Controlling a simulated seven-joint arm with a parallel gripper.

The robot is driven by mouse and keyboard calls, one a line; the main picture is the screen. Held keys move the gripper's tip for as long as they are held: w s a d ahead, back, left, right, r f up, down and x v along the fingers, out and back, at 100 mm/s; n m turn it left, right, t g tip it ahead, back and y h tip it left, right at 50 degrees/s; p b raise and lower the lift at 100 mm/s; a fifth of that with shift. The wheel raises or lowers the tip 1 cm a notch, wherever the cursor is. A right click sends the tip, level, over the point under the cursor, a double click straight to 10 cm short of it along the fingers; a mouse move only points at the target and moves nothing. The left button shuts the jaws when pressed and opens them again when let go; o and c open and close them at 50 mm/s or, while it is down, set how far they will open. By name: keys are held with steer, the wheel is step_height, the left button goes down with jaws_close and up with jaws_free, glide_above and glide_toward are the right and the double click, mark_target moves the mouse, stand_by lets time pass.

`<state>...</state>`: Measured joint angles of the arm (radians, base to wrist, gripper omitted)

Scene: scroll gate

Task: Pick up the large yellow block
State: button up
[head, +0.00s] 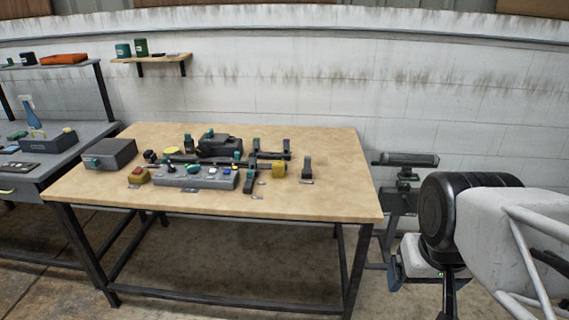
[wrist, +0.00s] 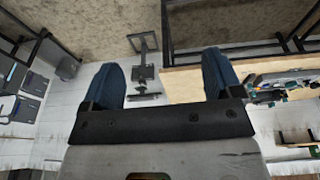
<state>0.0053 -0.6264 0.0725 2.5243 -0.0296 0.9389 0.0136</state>
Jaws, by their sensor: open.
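A yellow block (head: 279,170) sits on the wooden table, right of the grey button box and beside dark clamp-like parts. A smaller yellow box with a red top (head: 138,176) sits further left. I cannot tell for sure which one the task means, but the right one looks like a plain block. My gripper (head: 420,278) is off the table's right side, well away from both. In the wrist view, my gripper (wrist: 163,80) shows two blue fingers spread wide with nothing between them. No yellow block can be made out in that view.
The wooden table (head: 330,199) holds a grey button box (head: 195,177), a dark grey case (head: 109,153), a black machine part (head: 220,146) and an upright dark bracket (head: 307,169). A stand with a dark cylinder (head: 408,159) is right of the table. The table's front right is clear.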

steer(key=w+r+n+t+h, duration=0.1)
steer(key=w+n+t+h, duration=0.35)
steer(key=w, duration=1.25)
steer(key=w+r+n+g+h, duration=0.15)
steer(key=w+n, duration=0.65)
steer(key=w, duration=0.9)
steer(key=n+t+y, duration=0.2)
steer(key=n+t, duration=0.5)
steer(key=n, duration=0.8)
glide_above(278, 169)
steer(key=s+d, duration=1.2)
steer(key=d, duration=0.2)
step_height(278, 169, down, 12)
steer(key=w+a+f+n+y, duration=0.1)
steer(key=w+a+f+n, duration=0.1)
steer(key=a+f, duration=0.2)
steer(key=w+a+f+n+y, duration=0.1)
steer(key=w+a+f+n, duration=0.2)
steer(key=a+f, duration=0.1)
steer(key=w+a+f+n+t+y, duration=0.1)
steer(key=w+a+f+n+y, duration=0.1)
steer(key=a, duration=0.4)
step_height(278, 169, down, 3)
steer(key=shift+w+r+n, duration=0.1)
steer(key=shift+w+n, duration=0.05)
steer(key=shift+n, duration=0.6)
steer(key=shift+x, duration=1.3)
steer(key=shift+w, duration=0.15)
